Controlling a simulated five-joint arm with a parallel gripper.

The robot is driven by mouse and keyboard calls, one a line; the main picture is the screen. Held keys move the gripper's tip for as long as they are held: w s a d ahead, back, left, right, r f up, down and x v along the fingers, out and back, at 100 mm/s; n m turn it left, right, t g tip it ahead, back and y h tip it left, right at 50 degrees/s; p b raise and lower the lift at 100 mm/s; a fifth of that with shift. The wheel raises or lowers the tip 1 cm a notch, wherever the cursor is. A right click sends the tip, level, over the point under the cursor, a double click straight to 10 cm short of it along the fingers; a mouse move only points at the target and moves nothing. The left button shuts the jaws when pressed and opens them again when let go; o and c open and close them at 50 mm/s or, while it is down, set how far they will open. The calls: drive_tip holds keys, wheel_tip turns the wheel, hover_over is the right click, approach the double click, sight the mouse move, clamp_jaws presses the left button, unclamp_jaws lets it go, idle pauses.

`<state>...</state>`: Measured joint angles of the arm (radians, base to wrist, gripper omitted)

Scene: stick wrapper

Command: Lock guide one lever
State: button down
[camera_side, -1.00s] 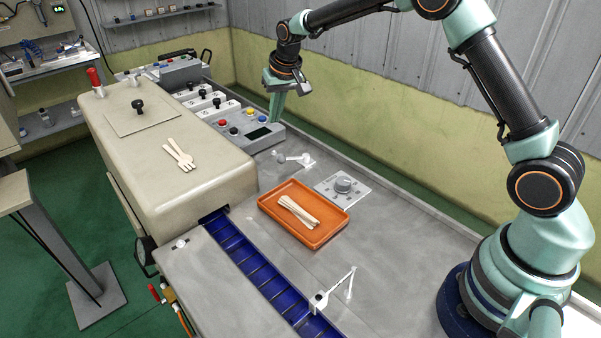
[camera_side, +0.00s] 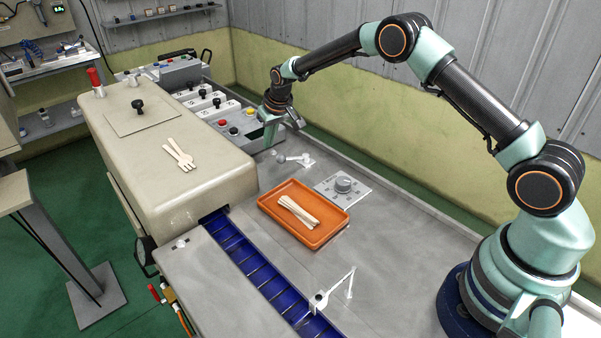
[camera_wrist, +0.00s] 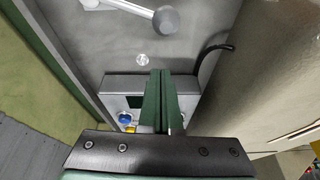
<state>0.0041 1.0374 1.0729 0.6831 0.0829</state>
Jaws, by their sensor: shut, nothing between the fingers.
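A metal lever with a round grey knob (camera_side: 304,158) sits on a small plate on the steel deck, just right of the button panel. In the wrist view the lever (camera_wrist: 130,9) and its ball knob (camera_wrist: 166,19) lie at the top, ahead of the fingertips and apart from them. My gripper (camera_side: 268,143) is shut and empty, low over the near end of the button panel. In the wrist view its green fingers (camera_wrist: 158,73) are together. A second, white lever-like guide (camera_side: 350,284) stands by the blue conveyor. No label shows which one is guide one.
The button panel (camera_side: 236,121) is below and partly behind my gripper. A beige machine housing (camera_side: 190,190) stands to the left. An orange tray (camera_side: 270,207) with wooden sticks (camera_side: 298,212) and a dial plate (camera_side: 344,186) lie nearer. The deck right of the tray is clear.

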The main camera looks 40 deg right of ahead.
sight(278, 156)
drive_tip(key=shift+s+a+f, duration=0.1)
drive_tip(key=shift+s, duration=0.8)
drive_tip(key=shift+s+a+f, duration=0.1)
drive_tip(key=shift+s, duration=0.8)
drive_tip(key=shift+s+a+n, duration=0.25)
drive_tip(key=shift+s+n, duration=0.25)
drive_tip(key=shift+n, duration=0.2)
drive_tip(key=shift+s+a+n, duration=0.2)
drive_tip(key=shift+s+n, duration=0.5)
drive_tip(key=shift+n, duration=0.1)
drive_tip(key=shift+s, duration=1.6)
drive_tip(key=shift+s+d, duration=0.3)
drive_tip(key=shift+s, duration=0.35)
drive_tip(key=shift+s+d, duration=0.3)
drive_tip(key=shift+s, duration=0.3)
drive_tip(key=shift+d, duration=0.1)
